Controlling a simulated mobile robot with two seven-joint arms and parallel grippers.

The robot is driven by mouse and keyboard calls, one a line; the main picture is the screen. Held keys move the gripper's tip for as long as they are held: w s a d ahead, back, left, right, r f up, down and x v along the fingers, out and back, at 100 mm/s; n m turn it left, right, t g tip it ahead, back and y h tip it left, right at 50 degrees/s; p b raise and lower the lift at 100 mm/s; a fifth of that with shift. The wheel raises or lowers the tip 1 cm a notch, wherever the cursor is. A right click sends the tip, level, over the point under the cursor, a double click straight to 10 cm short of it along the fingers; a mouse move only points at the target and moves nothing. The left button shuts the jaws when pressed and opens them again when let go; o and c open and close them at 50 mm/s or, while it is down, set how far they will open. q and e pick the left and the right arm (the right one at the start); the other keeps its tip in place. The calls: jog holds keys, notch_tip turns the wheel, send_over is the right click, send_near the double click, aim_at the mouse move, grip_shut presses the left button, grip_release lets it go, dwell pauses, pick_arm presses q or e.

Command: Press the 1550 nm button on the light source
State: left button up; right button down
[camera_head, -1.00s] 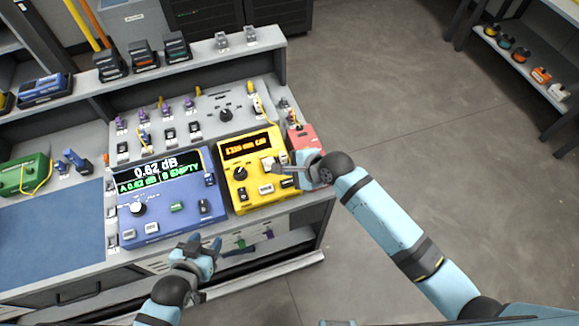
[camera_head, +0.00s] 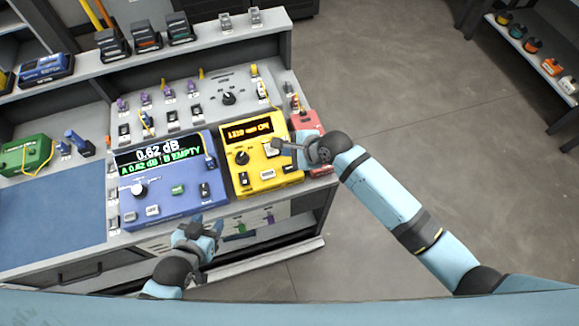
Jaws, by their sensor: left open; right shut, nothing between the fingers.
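The yellow light source (camera_head: 237,181) stands on the bench with a lit orange display (camera_head: 249,130), which seems to start with 1310 nm. It has a black knob (camera_head: 241,158) and several buttons; their labels are too small to read. My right gripper (camera_head: 278,146) is shut and empty, reaching in from the right, with its tip at a light-coloured button (camera_head: 270,150) on the upper right of the panel. I cannot tell whether it touches; the fingers partly cover that area. My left gripper (camera_head: 211,229) is open and empty, in front of the bench below the blue meter.
The blue power meter (camera_head: 168,196), showing 0.62 dB, stands just left of the light source. A red device (camera_head: 306,121) is close behind my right gripper. A panel of connectors (camera_head: 190,112) lies behind. The blue mat (camera_head: 50,215) at left is clear.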

jog(key=b, duration=0.4)
send_over(289, 169)
notch_tip(289, 169, down, 4)
jog(key=shift+f, duration=0.8)
jog(key=shift+f+b, duration=0.3)
jog(key=shift+f, duration=0.1)
jog(key=shift+f, duration=0.15)
dwell(0.6)
jog(key=shift+f, duration=0.3)
